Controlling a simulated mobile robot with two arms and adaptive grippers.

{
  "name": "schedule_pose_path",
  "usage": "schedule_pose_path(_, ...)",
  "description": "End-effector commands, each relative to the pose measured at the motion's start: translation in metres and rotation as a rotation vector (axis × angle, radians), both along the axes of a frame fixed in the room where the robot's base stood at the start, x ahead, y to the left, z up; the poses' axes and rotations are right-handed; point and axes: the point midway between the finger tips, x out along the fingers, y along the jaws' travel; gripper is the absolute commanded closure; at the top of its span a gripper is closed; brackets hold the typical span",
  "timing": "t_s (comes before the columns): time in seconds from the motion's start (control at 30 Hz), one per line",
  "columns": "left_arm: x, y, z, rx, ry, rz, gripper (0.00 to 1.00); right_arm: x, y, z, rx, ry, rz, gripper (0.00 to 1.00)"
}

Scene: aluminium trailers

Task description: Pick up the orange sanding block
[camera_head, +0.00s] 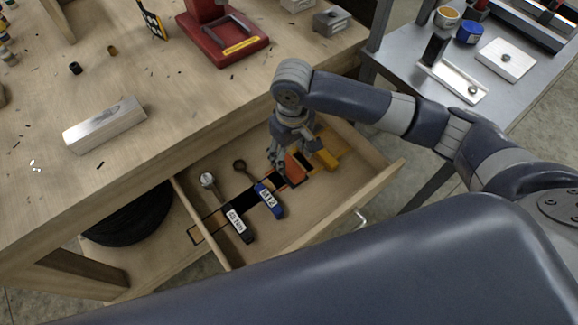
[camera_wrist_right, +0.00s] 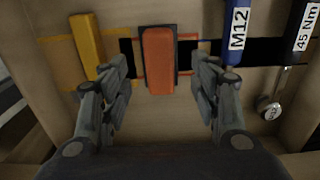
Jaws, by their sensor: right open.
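The orange sanding block (camera_head: 294,168) lies in the open wooden drawer, between a yellow tool and a blue-handled tool. It has a dark edge or base. My right gripper (camera_head: 280,163) is above the drawer, beside the block in the head view and partly covering it. In the right wrist view the block (camera_wrist_right: 158,60) stands upright in the picture, centred ahead of the open, empty fingers (camera_wrist_right: 161,85). The fingers appear on either side of it and do not visibly touch it. My left gripper is not in view.
Beside the block lie the yellow tool (camera_head: 325,157), the blue M12 tool (camera_head: 268,200) and a black 45 Nm wrench (camera_head: 236,222). The drawer's front wall (camera_head: 372,190) and the workbench edge (camera_head: 150,147) bound the space. A grey side table (camera_head: 500,95) stands at right.

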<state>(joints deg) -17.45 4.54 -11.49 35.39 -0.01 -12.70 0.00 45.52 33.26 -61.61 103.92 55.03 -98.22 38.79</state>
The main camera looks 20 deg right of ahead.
Motion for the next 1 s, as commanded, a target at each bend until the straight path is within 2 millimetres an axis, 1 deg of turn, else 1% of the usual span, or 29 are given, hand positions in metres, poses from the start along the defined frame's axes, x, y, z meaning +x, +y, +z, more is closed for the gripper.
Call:
schedule_pose_path(0.03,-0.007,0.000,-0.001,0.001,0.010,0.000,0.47,0.000,0.000,-0.006,0.000,0.001,0.000,0.43)
schedule_pose_path(0.1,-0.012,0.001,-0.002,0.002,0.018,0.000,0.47,0.000,0.000,-0.011,-0.001,0.000,0.000,0.43)
schedule_pose_path(0.2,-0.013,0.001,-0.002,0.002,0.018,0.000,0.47,-0.001,-0.001,-0.018,-0.001,0.000,0.000,0.43)
schedule_pose_path(0.33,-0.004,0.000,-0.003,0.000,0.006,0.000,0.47,-0.004,-0.003,-0.037,-0.002,0.002,0.000,0.43)
schedule_pose_path(0.5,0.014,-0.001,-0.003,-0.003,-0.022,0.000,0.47,-0.005,-0.003,-0.059,-0.002,-0.001,0.000,0.43)
schedule_pose_path(0.6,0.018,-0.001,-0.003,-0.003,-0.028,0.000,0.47,-0.005,-0.002,-0.064,0.000,-0.002,0.001,0.43)
schedule_pose_path(0.8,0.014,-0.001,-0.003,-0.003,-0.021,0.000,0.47,-0.004,-0.002,-0.064,0.000,-0.002,0.002,0.43)
schedule_pose_path(0.83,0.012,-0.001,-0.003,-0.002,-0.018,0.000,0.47,-0.005,-0.002,-0.064,0.000,-0.002,0.002,0.48)
schedule_pose_path(0.87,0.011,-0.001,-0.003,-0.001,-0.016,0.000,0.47,-0.005,-0.002,-0.064,0.000,-0.002,0.002,0.55)
schedule_pose_path(0.9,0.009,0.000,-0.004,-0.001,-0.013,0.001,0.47,-0.004,-0.002,-0.064,0.000,-0.002,0.001,0.64)
schedule_pose_path(0.97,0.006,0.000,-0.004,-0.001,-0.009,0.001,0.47,-0.004,-0.002,-0.064,0.000,-0.002,0.001,0.77)
schedule_pose_path(1.0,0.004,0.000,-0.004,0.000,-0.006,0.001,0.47,-0.004,-0.002,-0.064,0.000,-0.002,0.001,0.86)
